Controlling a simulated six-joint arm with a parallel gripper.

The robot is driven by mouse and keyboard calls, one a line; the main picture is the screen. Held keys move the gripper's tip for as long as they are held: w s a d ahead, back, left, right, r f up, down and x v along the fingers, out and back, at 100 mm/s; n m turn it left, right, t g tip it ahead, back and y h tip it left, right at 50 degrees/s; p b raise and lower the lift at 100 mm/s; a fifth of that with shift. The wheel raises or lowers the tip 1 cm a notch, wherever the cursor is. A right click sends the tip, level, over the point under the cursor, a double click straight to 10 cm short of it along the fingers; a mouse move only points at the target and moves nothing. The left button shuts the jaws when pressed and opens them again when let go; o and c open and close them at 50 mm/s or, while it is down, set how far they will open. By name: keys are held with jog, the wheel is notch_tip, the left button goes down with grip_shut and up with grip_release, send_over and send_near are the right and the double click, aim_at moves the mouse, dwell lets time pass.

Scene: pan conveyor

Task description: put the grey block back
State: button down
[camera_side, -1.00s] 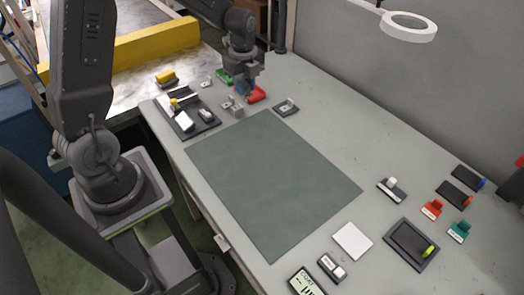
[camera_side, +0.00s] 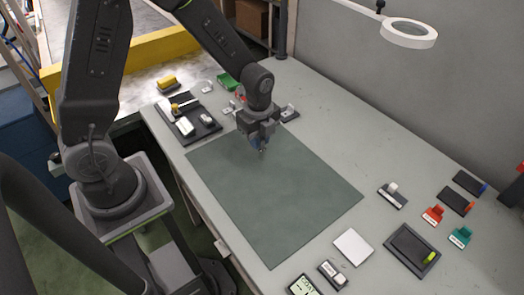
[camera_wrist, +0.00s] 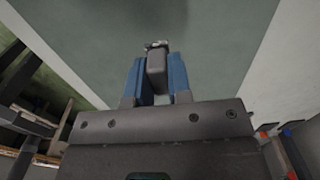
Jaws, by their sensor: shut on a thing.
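My gripper (camera_side: 262,148) is over the upper part of the green mat (camera_side: 275,195), pointing down. In the wrist view its two blue fingers (camera_wrist: 158,75) are shut on a grey block (camera_wrist: 156,62), with a lighter, metallic-looking bit at its far end. The block looks clear of the mat, but the exact height is hard to tell. In the side view the block is mostly hidden by the fingers.
A dark tray (camera_side: 183,117) with white and yellow pieces stands left of the mat's far end. A green bin (camera_side: 229,81) and a grey holder (camera_side: 289,113) are behind my gripper. A white pad (camera_side: 353,246) and a black tray (camera_side: 411,250) lie at the right. Most of the mat is clear.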

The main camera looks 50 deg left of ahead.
aim_at(262, 160)
jog(key=shift+w+d+f, duration=0.15)
jog(key=shift+d+f, duration=0.3)
jog(key=shift+f, duration=1.85)
jog(key=shift+f, duration=0.15)
jog(key=c, duration=1.1)
grip_release()
jog(key=shift+o, duration=0.2)
